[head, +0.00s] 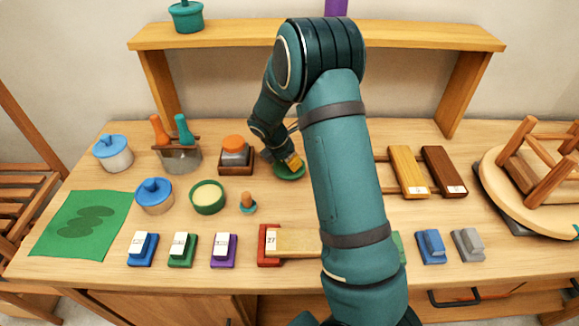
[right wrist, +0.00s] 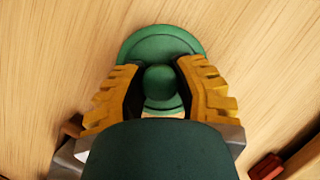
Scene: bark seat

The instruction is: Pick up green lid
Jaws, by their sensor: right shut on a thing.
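The green lid (head: 289,172) lies on the table near the middle, right of the orange-topped box. In the right wrist view the green lid (right wrist: 158,46) shows as a round disc with a round knob (right wrist: 160,84). My right gripper (head: 296,162) reaches down over the lid. Its yellow fingers (right wrist: 158,82) are on both sides of the knob and shut on it. Whether the lid touches the table cannot be told. An open green pot (head: 207,197) with pale contents stands to the left. My left gripper is not in view.
Nearby stand an orange-topped box (head: 235,155), a small orange-knobbed peg (head: 248,202) and a blue-lidded pot (head: 154,196). A row of stamp-like blocks lies along the front. A wooden shelf (head: 220,36) spans the back, with an upturned stool (head: 535,170) at right.

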